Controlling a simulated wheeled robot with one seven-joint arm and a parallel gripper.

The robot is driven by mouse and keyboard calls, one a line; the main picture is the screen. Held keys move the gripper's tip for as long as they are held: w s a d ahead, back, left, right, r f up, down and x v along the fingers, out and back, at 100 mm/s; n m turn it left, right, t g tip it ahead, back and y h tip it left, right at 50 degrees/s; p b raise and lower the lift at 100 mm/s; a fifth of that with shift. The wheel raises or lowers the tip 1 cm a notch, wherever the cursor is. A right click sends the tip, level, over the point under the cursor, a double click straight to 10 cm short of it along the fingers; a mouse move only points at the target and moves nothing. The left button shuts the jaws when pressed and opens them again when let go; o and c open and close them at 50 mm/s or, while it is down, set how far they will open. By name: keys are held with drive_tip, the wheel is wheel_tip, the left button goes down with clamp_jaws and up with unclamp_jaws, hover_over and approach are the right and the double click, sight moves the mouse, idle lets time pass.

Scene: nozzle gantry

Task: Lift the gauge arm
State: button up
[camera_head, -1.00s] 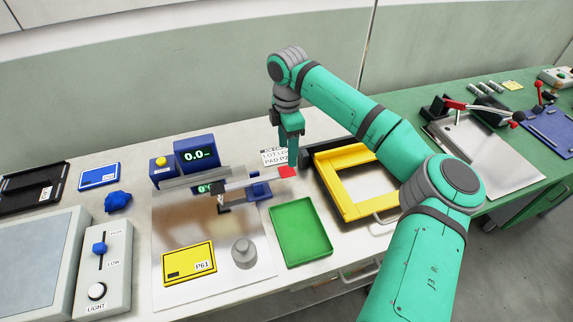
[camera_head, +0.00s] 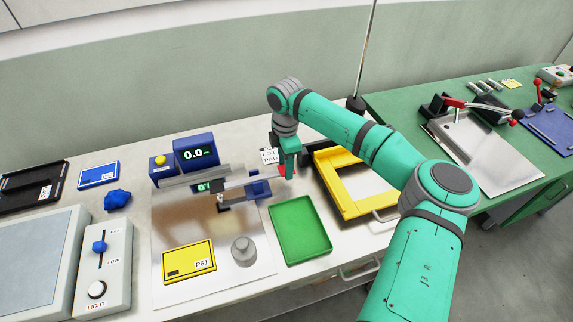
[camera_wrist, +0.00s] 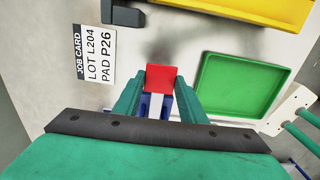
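The gauge arm is a pale bar (camera_head: 236,184) reaching right from the gauge stand, with a red tab at its right end. My gripper (camera_head: 288,174) points down over that end and hides most of the red tab in the head view. In the wrist view the red tab (camera_wrist: 161,78) shows between the two fingertips of my gripper (camera_wrist: 161,90). The fingers are apart, one on each side; I cannot tell whether they touch it. The gauge's blue display (camera_head: 196,154) reads about 0.0.
A green tray (camera_head: 300,232) lies just right of the gauge plate, and a yellow frame (camera_head: 336,187) beyond it. A job card (camera_wrist: 96,54) stands close behind my gripper. A grey weight (camera_head: 243,250) and a yellow P61 pad (camera_head: 188,264) rest on the metal plate.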

drive_tip(key=shift+d, duration=0.1)
clamp_jaws()
drive_tip(key=shift+w+d+f+g+y, duration=0.1)
drive_tip(key=shift+d+f+g+y, duration=0.15)
drive_tip(key=shift+f+y, duration=0.45)
drive_tip(key=shift+d+f+g+y, duration=0.25)
drive_tip(key=shift+f+y, duration=0.4)
drive_tip(key=shift+y, duration=0.05)
drive_tip(key=o, duration=0.7)
unclamp_jaws()
drive_tip(key=shift+f, duration=0.1)
drive_tip(key=shift+a, duration=0.1)
drive_tip(key=v, duration=1.1)
